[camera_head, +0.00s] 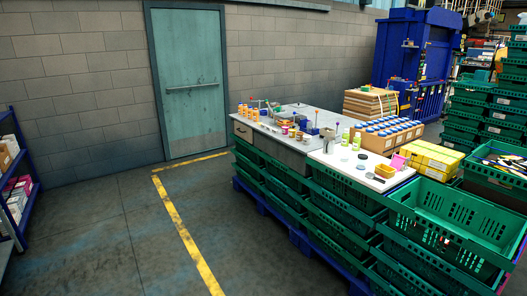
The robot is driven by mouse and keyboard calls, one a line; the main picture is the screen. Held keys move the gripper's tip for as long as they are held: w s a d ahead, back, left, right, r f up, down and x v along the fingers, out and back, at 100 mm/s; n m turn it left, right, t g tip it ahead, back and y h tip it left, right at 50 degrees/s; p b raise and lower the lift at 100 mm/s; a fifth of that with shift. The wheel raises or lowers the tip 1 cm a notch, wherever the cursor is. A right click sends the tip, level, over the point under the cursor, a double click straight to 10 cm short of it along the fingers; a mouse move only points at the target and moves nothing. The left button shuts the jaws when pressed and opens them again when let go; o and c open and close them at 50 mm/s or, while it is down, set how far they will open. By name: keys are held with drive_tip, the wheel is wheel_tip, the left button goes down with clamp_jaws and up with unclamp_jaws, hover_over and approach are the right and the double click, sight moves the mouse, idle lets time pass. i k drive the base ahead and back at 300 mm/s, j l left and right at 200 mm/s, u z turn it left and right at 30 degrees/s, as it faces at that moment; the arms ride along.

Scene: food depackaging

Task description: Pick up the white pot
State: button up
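I cannot pick out the white pot for certain. Small pots in orange, purple and pale colours (291,131) stand in a cluster on the grey worktop (270,142), too small to tell apart well. A grey metal canister (328,140) stands to their right, by the edge of the white board (345,170). My gripper and arm are not in view.
Green crates (325,212) are stacked under and in front of the worktop, with an empty one (455,215) at front right. Cartons of blue-capped jars (378,142) and yellow boxes (432,156) stand at the right. The floor left of the yellow line (178,222) is clear.

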sight(306, 138)
drive_tip(key=i+j+u, duration=0.1)
drive_tip(key=i+u, duration=0.15)
drive_tip(key=i, duration=0.4)
drive_tip(key=i+u, duration=0.2)
drive_tip(key=i, duration=0.45)
drive_tip(key=i+l+u, duration=0.25)
drive_tip(key=i, duration=0.35)
drive_tip(key=i+z, duration=0.25)
drive_tip(key=i, duration=0.2)
drive_tip(key=i+z, duration=0.25)
drive_tip(key=i, duration=0.2)
drive_tip(key=i+j+z, duration=0.25)
drive_tip(key=i, duration=0.2)
drive_tip(key=i+j+z, duration=0.25)
drive_tip(key=i, duration=0.15)
drive_tip(key=i+z, duration=0.5)
drive_tip(key=i, duration=0.4)
